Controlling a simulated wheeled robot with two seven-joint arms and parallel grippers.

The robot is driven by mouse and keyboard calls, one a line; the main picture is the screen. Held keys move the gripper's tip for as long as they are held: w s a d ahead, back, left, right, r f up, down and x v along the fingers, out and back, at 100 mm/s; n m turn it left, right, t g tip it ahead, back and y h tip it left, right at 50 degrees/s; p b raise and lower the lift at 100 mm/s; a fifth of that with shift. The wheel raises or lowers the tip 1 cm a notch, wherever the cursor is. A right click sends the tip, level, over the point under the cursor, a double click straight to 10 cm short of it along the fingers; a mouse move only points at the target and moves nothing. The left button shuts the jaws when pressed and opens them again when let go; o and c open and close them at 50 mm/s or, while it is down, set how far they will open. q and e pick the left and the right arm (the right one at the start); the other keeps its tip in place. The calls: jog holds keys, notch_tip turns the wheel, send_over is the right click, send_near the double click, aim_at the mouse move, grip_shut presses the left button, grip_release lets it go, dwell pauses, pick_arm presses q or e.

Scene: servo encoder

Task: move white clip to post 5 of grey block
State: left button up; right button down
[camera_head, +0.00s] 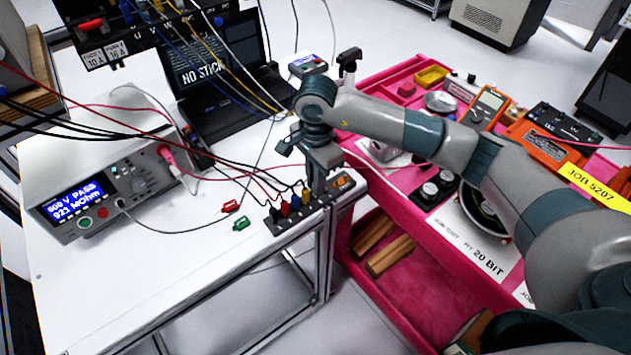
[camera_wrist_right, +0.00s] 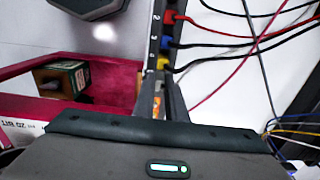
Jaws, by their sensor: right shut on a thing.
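The grey block (camera_head: 291,225) lies along the right edge of the white bench, with a row of posts. Black, red and yellow clips sit on its left posts; the wrist view shows a red clip (camera_wrist_right: 170,17), a blue clip (camera_wrist_right: 168,43) and a yellow clip (camera_wrist_right: 161,64) in line. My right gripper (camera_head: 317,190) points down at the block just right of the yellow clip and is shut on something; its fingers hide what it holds. I cannot make out the white clip. An orange patch (camera_head: 343,182) shows at the block's right end. My left gripper is not in view.
Leads run from the tester (camera_head: 105,205) over the bench to the clips. A laptop (camera_head: 215,90) stands behind. A pink cart (camera_head: 350,245) full of instruments stands right.

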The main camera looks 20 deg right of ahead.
jog(key=shift+f+b, duration=0.2)
jog(key=shift+b, duration=0.15)
dwell(0.7)
jog(key=c, duration=1.7)
grip_release()
jog(key=shift+r, duration=0.2)
jog(key=shift+r+p, duration=1)
jog(key=shift+r, duration=2.35)
jog(key=shift+s, duration=0.1)
